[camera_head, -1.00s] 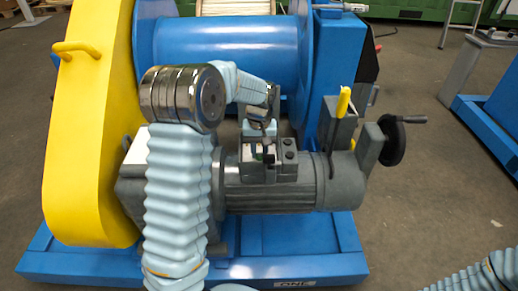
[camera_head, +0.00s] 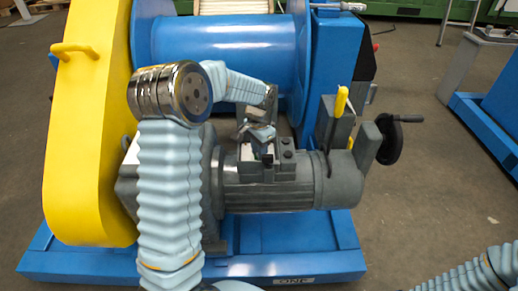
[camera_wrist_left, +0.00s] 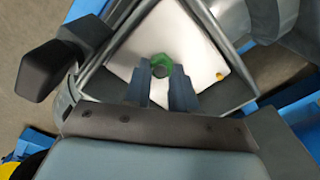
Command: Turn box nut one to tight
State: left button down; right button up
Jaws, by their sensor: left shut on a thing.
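The box nut (camera_wrist_left: 161,60) is green and sits inside an open terminal box (camera_wrist_left: 207,95) with a pale inner plate, in the left wrist view. My left gripper (camera_wrist_left: 160,80) is shut on the nut, with one dark finger on each side of it. In the head view, my left gripper (camera_head: 262,133) points down into the terminal box (camera_head: 288,163) on top of the grey motor (camera_head: 265,195). The nut is hidden there behind my gripper and the box wall. My right gripper is not in view.
The motor stands on a blue base (camera_head: 190,268) marked "ONE". A yellow guard (camera_head: 88,130) is at left, a blue drum (camera_head: 225,42) behind. A yellow-handled lever (camera_head: 342,100) and a black handwheel (camera_head: 388,139) stand at right. Open floor lies beyond.

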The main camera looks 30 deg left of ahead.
pick_arm(q)
jog(key=m+p, duration=0.1)
jog(key=m, duration=0.5)
jog(key=shift+r, duration=0.2)
jog(key=shift+d+m, duration=0.1)
jog(key=shift+m, duration=0.2)
jog(key=c, duration=1)
grip_release()
jog(key=shift+c, duration=0.2)
jog(key=shift+o, duration=0.6)
jog(key=shift+f, duration=0.1)
notch_tip(320, 180, up, 14)
jog(key=shift+s+f, duration=0.1)
jog(key=shift+f, duration=0.05)
